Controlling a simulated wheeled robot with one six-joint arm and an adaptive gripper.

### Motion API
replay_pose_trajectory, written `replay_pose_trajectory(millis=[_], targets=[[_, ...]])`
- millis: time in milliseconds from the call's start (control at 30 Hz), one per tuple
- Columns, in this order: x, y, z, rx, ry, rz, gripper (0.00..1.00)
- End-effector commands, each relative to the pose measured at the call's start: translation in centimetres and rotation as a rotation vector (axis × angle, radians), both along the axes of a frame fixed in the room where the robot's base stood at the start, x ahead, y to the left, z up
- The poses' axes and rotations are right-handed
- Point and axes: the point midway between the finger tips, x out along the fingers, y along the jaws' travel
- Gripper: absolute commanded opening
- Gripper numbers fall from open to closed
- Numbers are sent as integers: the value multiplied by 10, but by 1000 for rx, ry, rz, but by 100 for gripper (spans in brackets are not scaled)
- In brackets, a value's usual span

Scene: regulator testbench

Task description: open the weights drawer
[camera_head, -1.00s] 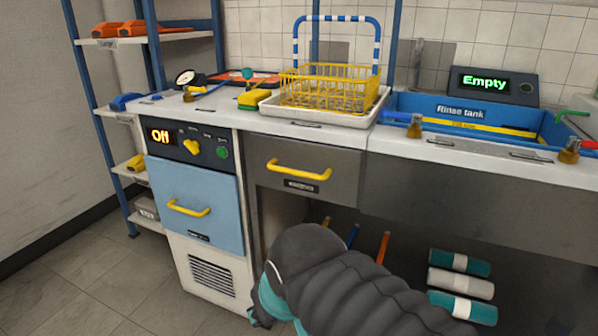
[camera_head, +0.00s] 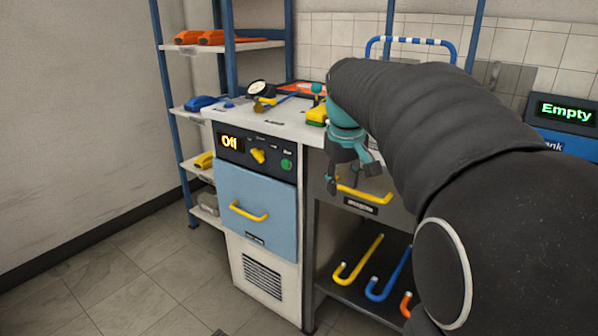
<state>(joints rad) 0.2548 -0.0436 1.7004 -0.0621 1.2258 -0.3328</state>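The grey drawer (camera_head: 386,212) sits under the counter, right of the blue-fronted unit. It looks shut. Its yellow bar handle (camera_head: 364,195) shows below my gripper, and its small dark label is too small to read. My gripper (camera_head: 352,178) points down in front of the drawer front, with its two fingers spread apart and nothing between them. The fingertips are close to the handle's left part; I cannot tell whether they touch it. My arm hides the drawer's right side and part of its top.
The blue-fronted unit (camera_head: 256,208) has its own yellow handle and an "Off" panel. Yellow, blue and orange hooked bars (camera_head: 359,262) lie on a dark shelf below the drawer. A gauge (camera_head: 261,90) and a yellow-green sponge (camera_head: 317,116) are on the counter. The floor at left is free.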

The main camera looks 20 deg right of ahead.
Motion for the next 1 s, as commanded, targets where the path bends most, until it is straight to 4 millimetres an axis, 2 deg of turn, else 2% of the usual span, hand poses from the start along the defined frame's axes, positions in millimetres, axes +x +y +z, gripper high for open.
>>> replay_pose_trajectory(millis=[33,100,200,267,333,400,567,733,867,1000], targets=[[13,-11,13,-16,16,34,39],[25,-21,30,-37,42,96,39],[34,-31,54,-68,74,189,39],[36,-33,69,-86,88,248,39],[31,-33,90,-109,101,320,39],[24,-32,102,-120,125,385,39],[12,-29,101,-116,190,492,39],[11,-29,95,-119,198,527,39],[13,-31,79,-119,199,525,39],[15,-35,54,-118,198,524,39]])
